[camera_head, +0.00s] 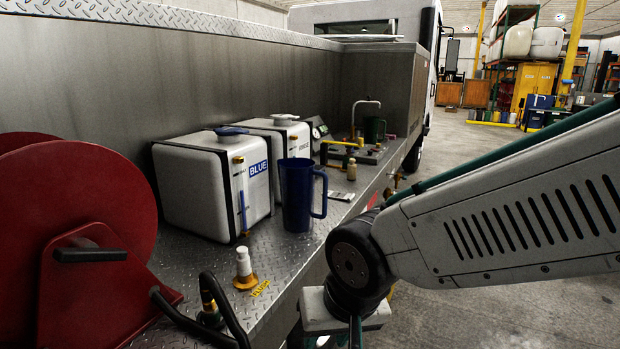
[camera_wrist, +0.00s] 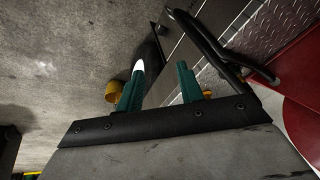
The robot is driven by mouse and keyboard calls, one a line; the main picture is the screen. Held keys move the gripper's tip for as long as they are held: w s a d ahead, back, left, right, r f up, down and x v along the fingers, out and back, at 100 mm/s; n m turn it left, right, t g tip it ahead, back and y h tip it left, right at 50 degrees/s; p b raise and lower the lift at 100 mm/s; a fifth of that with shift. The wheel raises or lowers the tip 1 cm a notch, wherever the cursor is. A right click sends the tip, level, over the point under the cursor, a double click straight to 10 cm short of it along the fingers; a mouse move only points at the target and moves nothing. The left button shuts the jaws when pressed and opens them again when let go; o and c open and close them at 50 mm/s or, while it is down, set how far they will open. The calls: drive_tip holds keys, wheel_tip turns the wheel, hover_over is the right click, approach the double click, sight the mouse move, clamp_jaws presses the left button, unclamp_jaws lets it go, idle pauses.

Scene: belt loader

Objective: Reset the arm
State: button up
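My arm reaches in from the right in the head view and bends down beside the deck's edge. My gripper (camera_wrist: 158,80) shows in the wrist view with its two green fingers apart and nothing between them. The grey concrete floor and the side of the truck lie beyond the fingertips. In the head view the gripper's fingers cannot be made out.
Open floor (camera_head: 480,320) lies right of the deck.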

drive_tip(key=s+d+r, duration=0.2)
drive_tip(key=s+d, duration=0.1)
drive_tip(key=d, duration=0.5)
drive_tip(key=s+d+r+m+g+h, duration=0.1)
drive_tip(key=s+d+r, duration=0.2)
drive_tip(key=d, duration=0.5)
drive_tip(key=s+d+r+m+h, duration=0.1)
drive_tip(key=s+d, duration=0.3)
drive_tip(key=d, duration=0.4)
drive_tip(key=shift+s+r+g, duration=0.3)
drive_tip(key=shift+r, duration=0.4)
drive_tip(key=shift+a, duration=0.1)
